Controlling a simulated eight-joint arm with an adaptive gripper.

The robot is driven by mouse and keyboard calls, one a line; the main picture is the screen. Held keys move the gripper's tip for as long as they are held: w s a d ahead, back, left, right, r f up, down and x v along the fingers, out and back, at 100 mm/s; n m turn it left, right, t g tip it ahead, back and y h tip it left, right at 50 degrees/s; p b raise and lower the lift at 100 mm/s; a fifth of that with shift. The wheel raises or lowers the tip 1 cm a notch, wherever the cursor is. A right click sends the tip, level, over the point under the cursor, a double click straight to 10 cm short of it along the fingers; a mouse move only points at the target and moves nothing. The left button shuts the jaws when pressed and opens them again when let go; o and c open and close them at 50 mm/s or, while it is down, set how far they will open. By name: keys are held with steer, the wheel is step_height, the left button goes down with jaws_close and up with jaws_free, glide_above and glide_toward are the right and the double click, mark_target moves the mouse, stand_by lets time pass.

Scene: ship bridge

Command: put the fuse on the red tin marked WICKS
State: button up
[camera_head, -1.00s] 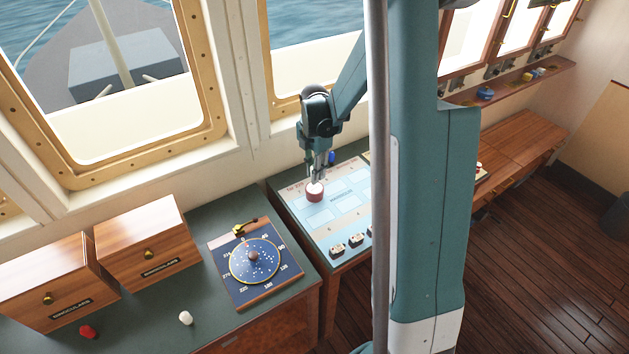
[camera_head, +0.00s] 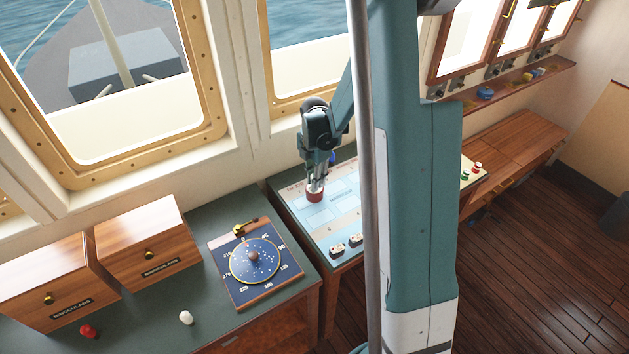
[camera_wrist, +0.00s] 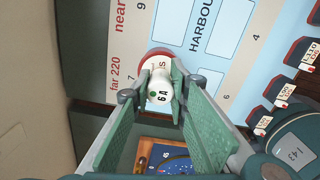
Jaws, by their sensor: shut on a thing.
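My gripper (camera_head: 315,184) points down just above the red tin (camera_head: 314,196), which stands on the chart table. In the wrist view my gripper (camera_wrist: 153,100) is shut on the white fuse (camera_wrist: 159,90), marked 6A with a green dot. The red tin (camera_wrist: 157,52) shows behind the fuse as a red rim with a pale top; only the end of its lettering is visible. The fuse overlaps the tin in that view. I cannot tell whether the two touch. In the head view the fingers mostly hide the fuse.
The chart (camera_head: 345,208) lies around the tin. Several dark labelled blocks (camera_wrist: 299,88) stand along the chart's side. A blue compass board (camera_head: 255,262), wooden binocular boxes (camera_head: 150,245), a red fuse-like piece (camera_head: 88,331) and a white one (camera_head: 186,317) are on the left counter.

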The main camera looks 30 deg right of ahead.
steer(key=shift+f, duration=0.2)
steer(key=o, duration=0.9)
steer(key=shift+r, duration=0.25)
steer(key=shift+r, duration=5.95)
